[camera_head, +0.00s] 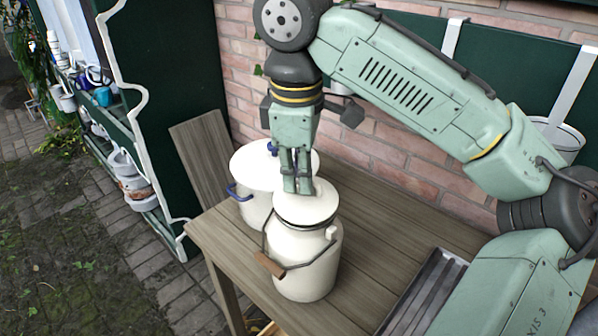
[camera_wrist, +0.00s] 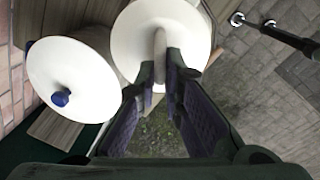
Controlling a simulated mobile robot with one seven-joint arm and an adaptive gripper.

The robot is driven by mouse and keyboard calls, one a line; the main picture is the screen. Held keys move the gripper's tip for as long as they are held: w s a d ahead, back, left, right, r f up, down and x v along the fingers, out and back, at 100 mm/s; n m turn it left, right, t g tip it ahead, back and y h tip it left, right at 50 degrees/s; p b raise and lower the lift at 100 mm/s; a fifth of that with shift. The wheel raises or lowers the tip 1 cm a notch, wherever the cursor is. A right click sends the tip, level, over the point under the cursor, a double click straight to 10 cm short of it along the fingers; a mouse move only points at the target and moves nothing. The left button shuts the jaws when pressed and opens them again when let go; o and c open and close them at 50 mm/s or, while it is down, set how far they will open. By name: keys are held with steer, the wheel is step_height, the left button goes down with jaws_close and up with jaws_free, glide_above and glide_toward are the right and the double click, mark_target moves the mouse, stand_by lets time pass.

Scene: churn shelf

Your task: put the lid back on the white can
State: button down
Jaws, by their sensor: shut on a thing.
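The white can (camera_head: 306,262) stands upright on the wooden table, with a wire bail and a brown wooden grip hanging at its front left. Its round white lid (camera_head: 318,205) is over the can's mouth and looks about level; a dark line shows beneath its edge. I cannot tell whether it is fully seated. My gripper (camera_head: 297,188) points down and is shut on the lid's handle. In the wrist view the lid (camera_wrist: 135,40) is a white disc, and its raised handle (camera_wrist: 160,48) reaches between the fingertips (camera_wrist: 162,75).
A white pot (camera_head: 254,207) with a blue knob and blue handle stands close behind the can, to the left. A grey metal tray (camera_head: 425,292) lies at the right of the wooden table (camera_head: 360,235). A brick wall closes off the back.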

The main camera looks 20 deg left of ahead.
steer(key=c, duration=1.6)
jaws_free()
steer(key=shift+c, duration=0.2)
steer(key=o, duration=0.5)
steer(key=shift+r+p, duration=0.5)
steer(key=shift+r, duration=3)
steer(key=shift+c, duration=0.5)
